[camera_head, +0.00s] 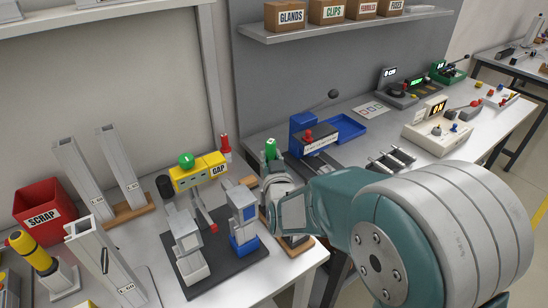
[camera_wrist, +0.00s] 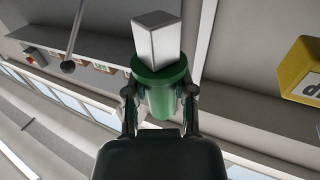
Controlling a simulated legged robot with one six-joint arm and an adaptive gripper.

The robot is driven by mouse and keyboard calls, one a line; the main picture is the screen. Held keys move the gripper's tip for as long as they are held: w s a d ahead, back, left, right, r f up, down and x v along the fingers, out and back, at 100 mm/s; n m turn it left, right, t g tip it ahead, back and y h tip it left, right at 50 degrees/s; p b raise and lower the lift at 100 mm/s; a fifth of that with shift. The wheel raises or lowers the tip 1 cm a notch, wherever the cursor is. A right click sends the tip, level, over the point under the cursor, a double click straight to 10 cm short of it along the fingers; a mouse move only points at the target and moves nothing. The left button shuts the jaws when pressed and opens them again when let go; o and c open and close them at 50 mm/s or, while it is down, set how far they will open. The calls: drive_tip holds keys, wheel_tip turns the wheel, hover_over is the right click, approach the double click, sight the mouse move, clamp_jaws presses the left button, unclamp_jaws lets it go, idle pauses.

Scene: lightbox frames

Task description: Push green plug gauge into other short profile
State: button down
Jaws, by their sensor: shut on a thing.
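My gripper (camera_wrist: 160,106) is shut on the green plug gauge (camera_wrist: 162,72), one finger on each side of its green body. In the wrist view a pale square block (camera_wrist: 156,36) stands at the gauge's collared end; I cannot tell whether it is the gauge's own tip. In the head view a green end (camera_head: 270,148) shows above my gripper (camera_head: 272,165); the rest is hidden. Two short profiles stand upright on a dark plate left of my gripper: a grey one (camera_head: 188,245) and one with a blue base (camera_head: 242,215).
A yellow GAP box (camera_head: 199,171) with a green button stands behind the plate. A red gauge (camera_head: 225,148) stands beside it. Tall profiles (camera_head: 80,178) and a red SCRAP bin (camera_head: 45,212) are at left. A blue device (camera_head: 312,138) stands behind my arm.

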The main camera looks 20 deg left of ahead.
drive_tip(key=shift+d+f, duration=0.25)
drive_tip(key=shift+f, duration=0.3)
drive_tip(key=shift+d+f, duration=0.2)
drive_tip(key=shift+f, duration=0.35)
drive_tip(key=shift+a+f, duration=0.15)
drive_tip(key=shift+f, duration=0.55)
drive_tip(key=shift+a+f, duration=0.15)
drive_tip(key=shift+f, duration=0.55)
drive_tip(key=shift+d+f, duration=0.2)
drive_tip(key=shift+f, duration=0.15)
drive_tip(key=shift+f, duration=0.65)
idle(1.6)
drive_tip(key=shift+r, duration=0.15)
idle(2.2)
drive_tip(key=shift+r, duration=0.2)
idle(0.3)
